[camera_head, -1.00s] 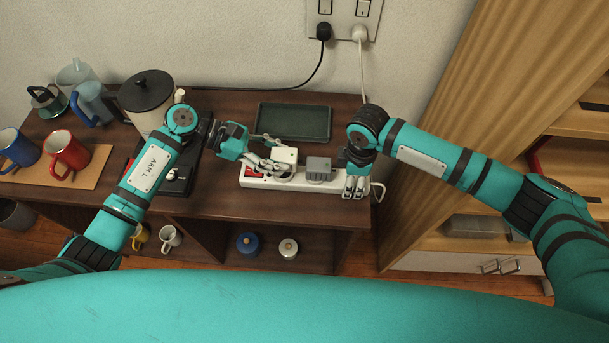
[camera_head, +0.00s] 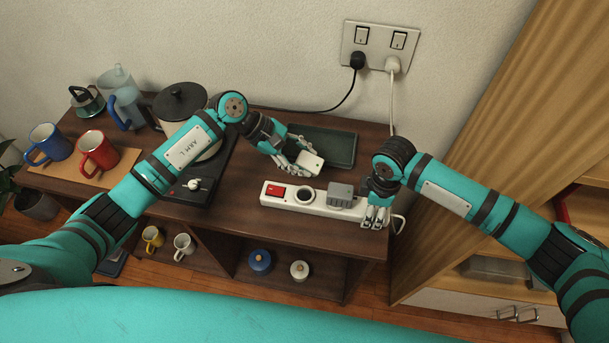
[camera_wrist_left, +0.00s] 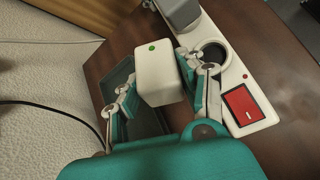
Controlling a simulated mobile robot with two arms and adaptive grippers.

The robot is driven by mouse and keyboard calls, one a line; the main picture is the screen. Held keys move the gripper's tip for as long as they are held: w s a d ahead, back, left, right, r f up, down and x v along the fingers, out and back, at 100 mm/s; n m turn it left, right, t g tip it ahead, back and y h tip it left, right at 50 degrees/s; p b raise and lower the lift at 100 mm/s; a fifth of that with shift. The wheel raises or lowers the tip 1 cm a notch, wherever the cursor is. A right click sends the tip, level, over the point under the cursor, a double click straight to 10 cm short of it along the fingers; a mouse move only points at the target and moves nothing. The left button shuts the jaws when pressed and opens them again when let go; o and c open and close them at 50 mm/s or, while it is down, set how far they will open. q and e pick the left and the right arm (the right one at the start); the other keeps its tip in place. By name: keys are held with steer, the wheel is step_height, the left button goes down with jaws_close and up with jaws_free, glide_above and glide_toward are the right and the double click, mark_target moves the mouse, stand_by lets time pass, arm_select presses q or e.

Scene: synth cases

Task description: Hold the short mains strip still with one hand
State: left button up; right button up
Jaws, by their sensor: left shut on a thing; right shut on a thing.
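The short white mains strip (camera_head: 323,208) lies on the brown bench; it also shows in the left wrist view (camera_wrist_left: 262,78). It has a red switch (camera_head: 275,190), a bare round socket (camera_head: 304,194) and a grey plug-in block (camera_head: 341,194). My right gripper (camera_head: 375,214) is shut on the strip's right end. My left gripper (camera_head: 298,165) is shut on a white block with a green dot (camera_wrist_left: 158,70), behind the strip and near the tray. The block is off the socket; its underside is hidden.
A dark green tray (camera_head: 333,148) lies behind the left gripper. The wall socket (camera_head: 375,45) has a black and a white plug, with cords to the bench.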

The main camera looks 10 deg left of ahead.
arm_select(q)
steer(key=w+a+m+t, duration=0.4)
steer(key=w+m+t, duration=0.2)
steer(key=w+m, duration=0.5)
steer(key=shift+y, duration=0.4)
steer(key=shift+w+a+f, duration=0.15)
steer(key=shift+f, duration=2.55)
steer(key=o, duration=1.3)
